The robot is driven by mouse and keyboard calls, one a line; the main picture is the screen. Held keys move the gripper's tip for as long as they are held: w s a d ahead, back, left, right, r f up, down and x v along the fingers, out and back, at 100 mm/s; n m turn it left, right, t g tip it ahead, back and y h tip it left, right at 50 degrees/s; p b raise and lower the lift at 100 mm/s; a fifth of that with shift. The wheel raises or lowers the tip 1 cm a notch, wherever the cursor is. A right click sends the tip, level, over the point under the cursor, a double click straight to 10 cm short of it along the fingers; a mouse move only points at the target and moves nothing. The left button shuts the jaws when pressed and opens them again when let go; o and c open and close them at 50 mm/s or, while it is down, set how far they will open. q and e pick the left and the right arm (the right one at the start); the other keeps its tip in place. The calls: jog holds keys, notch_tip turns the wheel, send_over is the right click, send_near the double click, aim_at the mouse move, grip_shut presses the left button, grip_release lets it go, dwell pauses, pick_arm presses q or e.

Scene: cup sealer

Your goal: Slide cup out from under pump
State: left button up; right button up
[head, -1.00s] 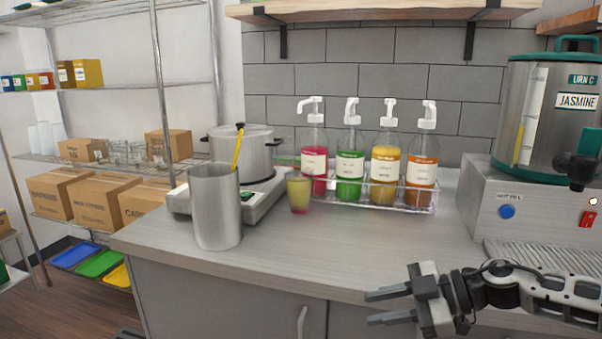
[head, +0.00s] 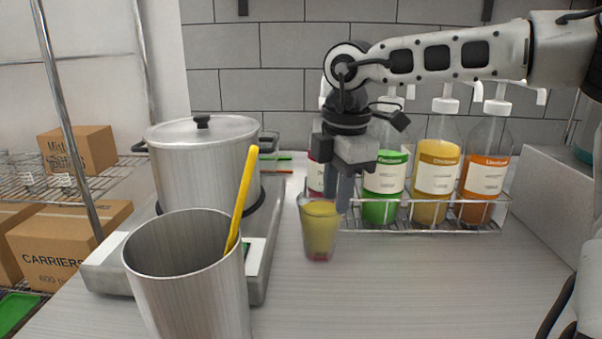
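A clear cup (head: 319,232) holds a yellow drink with a reddish bottom. It stands upright on the counter in front of the pump bottles, nearest the red one (head: 316,178), which is mostly hidden behind my gripper. My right gripper (head: 339,198) points down at the cup's rim, at its back and right side. Its fingers show close together and partly overlap the cup in the picture. I cannot tell whether they touch it or how wide they are apart. My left gripper is not in view.
A wire rack (head: 425,228) holds the green (head: 383,180), yellow (head: 436,180) and orange bottles. A tall steel container (head: 190,285) with a yellow-handled tool stands front left. A lidded pot (head: 200,165) sits on a burner behind it. Counter right of the cup (head: 430,285) is clear.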

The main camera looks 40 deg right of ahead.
aim_at(331, 236)
jog(key=shift+w, duration=0.25)
jog(key=shift+w+d+f+p, duration=0.1)
jog(key=shift+f+p, duration=0.15)
jog(key=shift+f, duration=1.6)
jog(key=shift+w+f+p, duration=0.1)
jog(key=shift+f+p, duration=0.1)
jog(key=shift+f, duration=1.65)
jog(key=shift+s, duration=0.1)
grip_shut()
